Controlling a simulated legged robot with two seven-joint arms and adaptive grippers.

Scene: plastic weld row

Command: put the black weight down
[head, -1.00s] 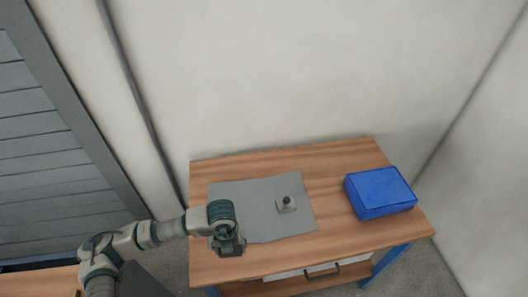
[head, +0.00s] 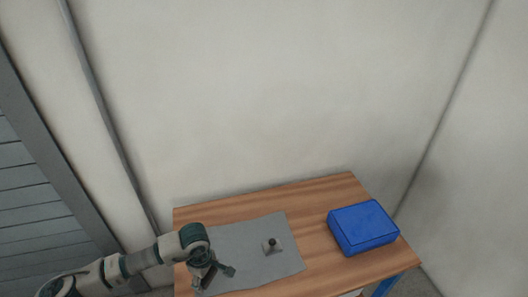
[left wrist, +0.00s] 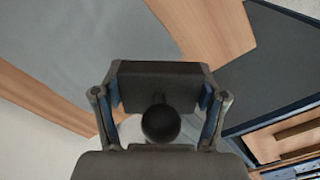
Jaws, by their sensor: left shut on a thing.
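The black weight (left wrist: 160,82) is a dark block with a round knob (left wrist: 160,124), between the two fingers in the left wrist view. My left gripper (left wrist: 160,105) is shut on it. In the head view my left gripper (head: 212,274) is at the front left part of the grey mat (head: 250,272). The weight is small and dark there. I cannot tell whether it touches the mat or hangs above it. My right gripper is not in view.
A blue box (head: 362,227) sits on the right of the wooden table (head: 315,208). Bare wood lies between mat and box. A wall stands behind the table.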

